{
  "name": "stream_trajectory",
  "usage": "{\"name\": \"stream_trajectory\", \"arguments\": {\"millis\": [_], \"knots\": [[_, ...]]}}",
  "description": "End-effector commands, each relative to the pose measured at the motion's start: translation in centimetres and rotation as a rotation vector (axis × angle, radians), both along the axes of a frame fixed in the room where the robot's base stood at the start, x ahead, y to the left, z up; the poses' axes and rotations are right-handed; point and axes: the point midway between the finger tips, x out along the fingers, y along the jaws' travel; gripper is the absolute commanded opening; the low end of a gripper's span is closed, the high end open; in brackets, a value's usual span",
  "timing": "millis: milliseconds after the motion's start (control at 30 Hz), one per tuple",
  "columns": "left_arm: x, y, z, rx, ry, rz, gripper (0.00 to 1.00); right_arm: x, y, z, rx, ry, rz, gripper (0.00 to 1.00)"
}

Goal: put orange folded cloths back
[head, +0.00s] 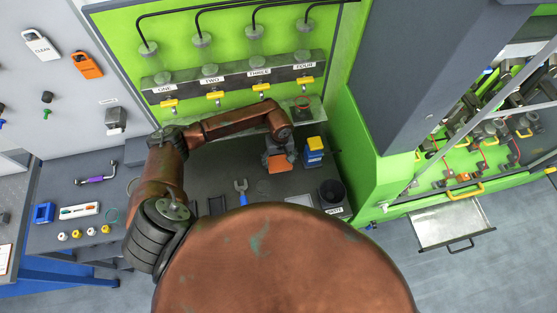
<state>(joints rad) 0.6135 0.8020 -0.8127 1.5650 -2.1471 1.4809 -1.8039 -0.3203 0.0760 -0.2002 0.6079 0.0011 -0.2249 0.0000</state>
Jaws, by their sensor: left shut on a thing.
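An orange folded cloth (278,163) is at the grey bench top, below the row of numbered stations in the head view. My left gripper (279,152) reaches in from the left and points down at it. The gripper is shut on the cloth, and its fingers hide part of it. I cannot tell whether the cloth touches the bench. My right gripper is not in view.
A blue and yellow box (315,151) stands just right of the gripper. A dark round bin (332,192) is at the bench's right front. A blue-handled wrench (242,191) lies left of the cloth. Yellow valve handles (261,87) hang above.

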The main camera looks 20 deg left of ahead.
Motion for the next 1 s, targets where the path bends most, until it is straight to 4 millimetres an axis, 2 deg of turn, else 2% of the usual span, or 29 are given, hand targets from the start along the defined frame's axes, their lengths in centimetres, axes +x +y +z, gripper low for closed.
{"name": "stream_trajectory", "arguments": {"millis": [67, 100, 167, 300, 400, 467, 733, 900, 1000], "knots": [[0.0, 0.1, -0.3, 0.001, 0.001, 0.002, 0.49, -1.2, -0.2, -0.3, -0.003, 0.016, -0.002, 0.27], [0.0, 0.2, -0.2, 0.001, 0.001, 0.003, 0.74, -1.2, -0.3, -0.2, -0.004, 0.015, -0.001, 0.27], [0.0, 0.2, -0.2, 0.001, 0.001, 0.004, 0.79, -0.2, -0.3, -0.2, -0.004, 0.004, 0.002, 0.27], [0.0, 0.2, -0.1, 0.001, 0.001, 0.004, 0.88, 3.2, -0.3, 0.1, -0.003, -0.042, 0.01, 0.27], [0.0, 0.2, -0.1, 0.001, 0.001, 0.003, 0.89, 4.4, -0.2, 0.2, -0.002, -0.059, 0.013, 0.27], [0.0, 0.2, -0.1, 0.001, 0.001, 0.003, 0.89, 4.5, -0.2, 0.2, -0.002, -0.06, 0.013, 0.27], [0.1, 0.2, 0.6, 0.003, -0.002, 0.003, 0.89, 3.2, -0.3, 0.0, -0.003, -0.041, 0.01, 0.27], [0.2, 0.3, 3.5, 0.003, -0.005, 0.001, 0.89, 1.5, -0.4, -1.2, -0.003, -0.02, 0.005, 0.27], [0.2, 0.3, 5.7, 0.003, -0.006, 0.001, 0.89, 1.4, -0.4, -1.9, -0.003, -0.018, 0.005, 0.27]]}}
